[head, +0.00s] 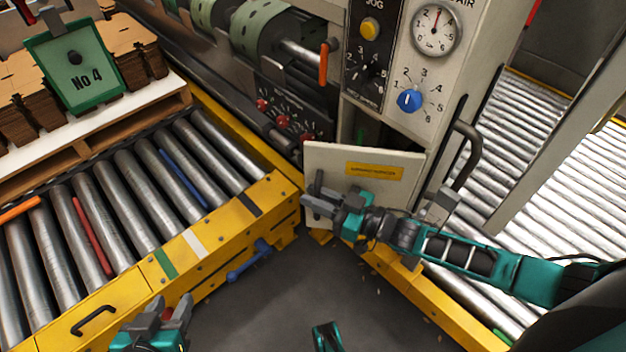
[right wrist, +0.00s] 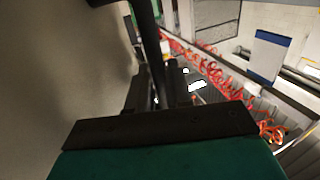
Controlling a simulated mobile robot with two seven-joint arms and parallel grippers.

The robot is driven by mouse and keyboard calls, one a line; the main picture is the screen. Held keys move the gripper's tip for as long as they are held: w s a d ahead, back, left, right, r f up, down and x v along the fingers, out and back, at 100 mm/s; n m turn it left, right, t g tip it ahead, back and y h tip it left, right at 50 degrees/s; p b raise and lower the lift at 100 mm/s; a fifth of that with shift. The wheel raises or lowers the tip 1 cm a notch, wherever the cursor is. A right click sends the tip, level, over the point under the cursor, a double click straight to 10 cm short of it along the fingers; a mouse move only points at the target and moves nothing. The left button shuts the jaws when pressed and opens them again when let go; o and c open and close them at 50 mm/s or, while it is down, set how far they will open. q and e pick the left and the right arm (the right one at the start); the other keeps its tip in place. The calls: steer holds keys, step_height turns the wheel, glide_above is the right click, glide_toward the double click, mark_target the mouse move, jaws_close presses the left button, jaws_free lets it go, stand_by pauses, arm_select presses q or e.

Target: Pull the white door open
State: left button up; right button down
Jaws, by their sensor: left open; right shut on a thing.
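The white door (head: 330,160) is a low panel with a yellow label on the machine's front, in the middle of the head view. It stands ajar, with a dark gap and some green showing behind its top edge. My right gripper (head: 317,192) is shut on the dark door handle at the door's left edge. In the right wrist view the handle (right wrist: 148,35) is a dark bar running down between the fingers (right wrist: 155,98).
A roller conveyor (head: 130,190) with a yellow frame runs at left, carrying a pallet of cardboard and a green "No 4" sign (head: 76,70). Above the door are a gauge (head: 436,30) and a blue knob (head: 409,101). Grey floor (head: 290,290) is clear before the door.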

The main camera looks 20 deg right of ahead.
arm_select(q)
steer(key=shift+w, duration=0.15)
arm_select(e)
steer(key=s+d+n+g+y, duration=0.3)
steer(key=s+n+g+y, duration=0.3)
steer(key=s, duration=1.1)
steer(key=n+g, duration=0.3)
steer(key=g, duration=0.3)
steer(key=shift+s+d+g, duration=0.15)
steer(key=shift+g, duration=0.25)
steer(key=c, duration=1.2)
jaws_free()
arm_select(q)
steer(key=shift+w+d+f+b, duration=0.1)
steer(key=shift+f+b, duration=0.5)
steer(key=shift+b, duration=0.3)
arm_select(e)
steer(key=d, duration=1.3)
steer(key=shift+s, duration=0.25)
